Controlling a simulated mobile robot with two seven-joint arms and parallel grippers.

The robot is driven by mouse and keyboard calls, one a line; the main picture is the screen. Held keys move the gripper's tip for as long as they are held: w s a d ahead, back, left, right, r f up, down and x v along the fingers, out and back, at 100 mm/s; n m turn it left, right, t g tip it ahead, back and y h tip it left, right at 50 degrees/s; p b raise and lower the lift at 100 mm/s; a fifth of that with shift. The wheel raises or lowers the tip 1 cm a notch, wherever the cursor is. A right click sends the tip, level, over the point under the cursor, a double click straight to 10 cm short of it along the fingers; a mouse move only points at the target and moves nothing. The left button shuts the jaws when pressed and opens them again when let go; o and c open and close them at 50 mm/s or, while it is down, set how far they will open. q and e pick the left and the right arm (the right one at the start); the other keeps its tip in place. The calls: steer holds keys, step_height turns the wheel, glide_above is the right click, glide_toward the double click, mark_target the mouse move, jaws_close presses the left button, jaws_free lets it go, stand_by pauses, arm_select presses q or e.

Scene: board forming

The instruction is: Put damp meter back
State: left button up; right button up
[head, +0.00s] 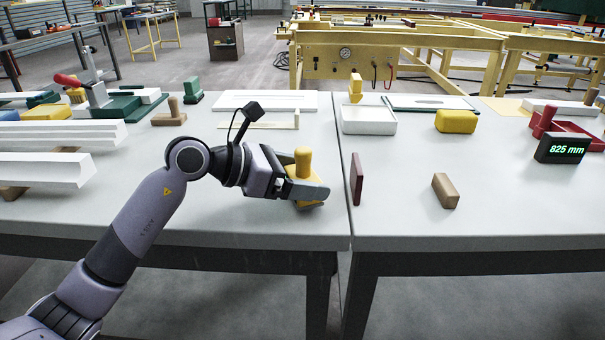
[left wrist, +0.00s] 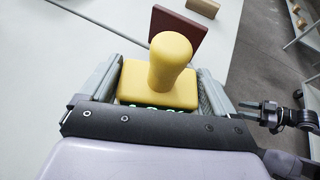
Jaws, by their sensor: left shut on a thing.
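The damp meter (head: 303,165) is a yellow block with a rounded knob handle on top. My left gripper (head: 306,188) is shut on its block, with the knob upright between the fingers. It is over the left table's front right part, near the seam; I cannot tell whether it touches the tabletop. The left wrist view shows the yellow meter (left wrist: 170,62) between both fingers, with a strip of green lit display at its near side, partly hidden by my gripper. A dark part, seemingly of my right arm (left wrist: 272,115), shows at the right of that view; its finger state is unclear.
A dark red block (head: 356,178) stands just right of the seam, near the gripper. A brown block (head: 445,191), a white tray (head: 368,121), a yellow block (head: 456,121) and a black display (head: 562,149) reading 825 mm are farther right. White profiles (head: 50,170) lie left.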

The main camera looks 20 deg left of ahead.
arm_select(q)
steer(key=shift+f+b, duration=0.3)
steer(key=shift+f, duration=0.05)
stand_by(0.3)
steer(key=o, duration=0.9)
steer(key=shift+v, duration=3.55)
